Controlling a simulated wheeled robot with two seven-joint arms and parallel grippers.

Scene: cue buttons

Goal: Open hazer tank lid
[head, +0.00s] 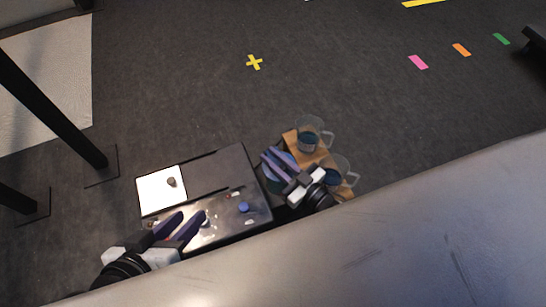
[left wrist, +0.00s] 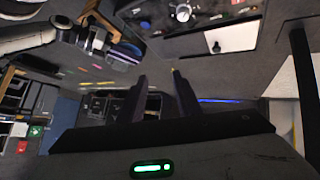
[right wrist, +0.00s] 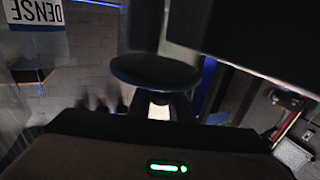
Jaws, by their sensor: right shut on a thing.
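The hazer is a black box (head: 215,168) at lower centre in the head view. A white panel (head: 150,194) on its left side carries a small dark knob (head: 171,182). The white panel also shows at the top of the left wrist view (left wrist: 238,35). My left gripper (head: 188,222) is open and empty over the box's near left part. My right gripper (head: 274,158) is at the box's right side, beside the glass jugs. It is shut on a dark round thing (right wrist: 155,72), seen edge-on in the right wrist view; I cannot tell whether this is the tank lid.
Glass jugs (head: 308,141) with bluish contents stand on a wooden board (head: 291,137) right of the box. A blue button (head: 243,207) sits on the box's shiny near panel. Black stand legs (head: 70,130) rise at left. The floor behind the box is clear.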

